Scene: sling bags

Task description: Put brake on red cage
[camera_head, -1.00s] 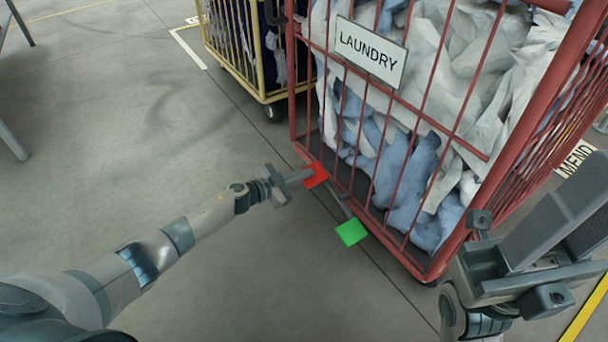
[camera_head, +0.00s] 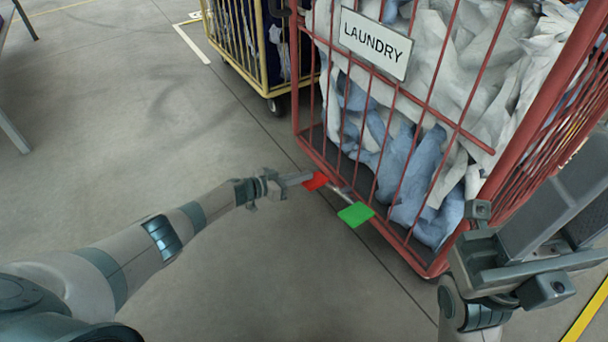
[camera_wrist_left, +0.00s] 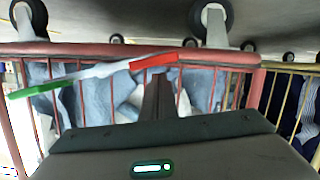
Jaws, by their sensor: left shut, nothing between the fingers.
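The red cage (camera_head: 434,268) is a red-barred cart with a LAUNDRY sign (camera_head: 375,42), filled with white and blue cloth. A pedal bar along its lower edge has a red pedal (camera_head: 316,182) at one end and a green pedal (camera_head: 356,214) at the other. The bar is tilted, red end lower and green end higher. My left gripper (camera_head: 298,179) is shut and empty, its fingertips at the red pedal and apparently touching it. In the left wrist view, the fingers (camera_wrist_left: 158,95) overlap the red pedal (camera_wrist_left: 154,61). My right gripper (camera_head: 520,275) is by the cage's near right corner; its jaws are unclear.
A yellow cage (camera_head: 262,85) with dark contents stands behind and left of the red cage. The grey floor (camera_head: 110,130) to the left is clear. A yellow floor line (camera_head: 585,318) runs at the lower right. Table legs (camera_head: 12,130) show at the left edge.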

